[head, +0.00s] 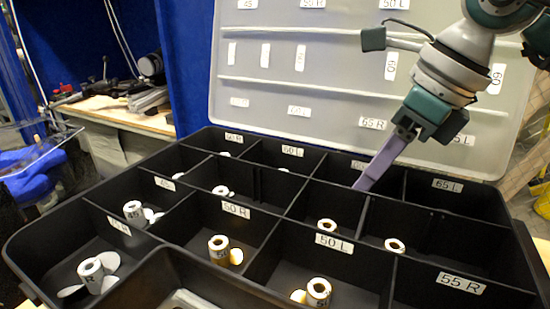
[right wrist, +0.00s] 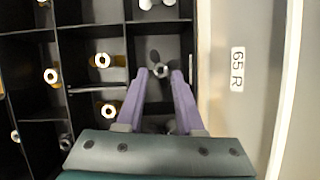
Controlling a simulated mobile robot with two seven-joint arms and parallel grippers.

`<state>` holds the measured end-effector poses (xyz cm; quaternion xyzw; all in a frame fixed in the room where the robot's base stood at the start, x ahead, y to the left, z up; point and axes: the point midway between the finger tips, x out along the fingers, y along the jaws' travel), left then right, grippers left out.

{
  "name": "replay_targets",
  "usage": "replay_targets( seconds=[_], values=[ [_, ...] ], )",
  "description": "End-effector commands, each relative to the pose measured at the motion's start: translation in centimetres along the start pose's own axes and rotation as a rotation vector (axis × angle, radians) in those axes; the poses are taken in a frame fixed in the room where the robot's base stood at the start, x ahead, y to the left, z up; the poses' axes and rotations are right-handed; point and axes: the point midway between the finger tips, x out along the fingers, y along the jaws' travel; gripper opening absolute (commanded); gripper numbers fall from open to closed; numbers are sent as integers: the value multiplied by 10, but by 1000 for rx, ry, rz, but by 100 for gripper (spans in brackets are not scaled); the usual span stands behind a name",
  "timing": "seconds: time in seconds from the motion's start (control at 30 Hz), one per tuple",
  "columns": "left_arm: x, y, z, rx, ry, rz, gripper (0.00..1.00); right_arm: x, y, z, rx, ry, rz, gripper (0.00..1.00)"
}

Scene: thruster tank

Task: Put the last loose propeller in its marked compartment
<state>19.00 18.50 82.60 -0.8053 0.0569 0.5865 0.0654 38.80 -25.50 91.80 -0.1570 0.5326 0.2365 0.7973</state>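My right gripper (head: 365,185) reaches down from the upper right with its purple fingers at a back-row compartment of the black case (head: 190,240). A 65 L label (head: 447,185) marks the compartment at the back right. Which propeller is the loose one is unclear. My left gripper is not in view.
The case's grey lid (head: 290,90) stands open behind, with labels on it, close to my right arm. Other compartments hold propellers, such as one at the front left (head: 90,272) and one under the 50 R label (head: 219,247). Dividers stand between compartments. A cluttered bench (head: 125,115) is at left.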

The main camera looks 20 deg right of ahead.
Motion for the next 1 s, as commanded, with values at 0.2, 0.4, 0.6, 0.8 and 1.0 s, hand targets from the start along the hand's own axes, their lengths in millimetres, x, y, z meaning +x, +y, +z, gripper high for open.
replay_targets(
  seconds=[0.2, 0.4, 0.6, 0.8, 1.0],
  values=[
    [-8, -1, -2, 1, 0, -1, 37, -54, -2, 1, -2, -2, -7, 36],
    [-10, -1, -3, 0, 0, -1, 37, -85, -1, 0, -1, 0, -3, 36],
    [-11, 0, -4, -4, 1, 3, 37, -95, 0, 0, 0, 0, -1, 36],
    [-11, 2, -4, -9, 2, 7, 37, -95, 0, 0, 0, 0, -1, 36],
    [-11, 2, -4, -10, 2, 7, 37, -95, 0, 0, 0, 0, -1, 36]
  ],
)
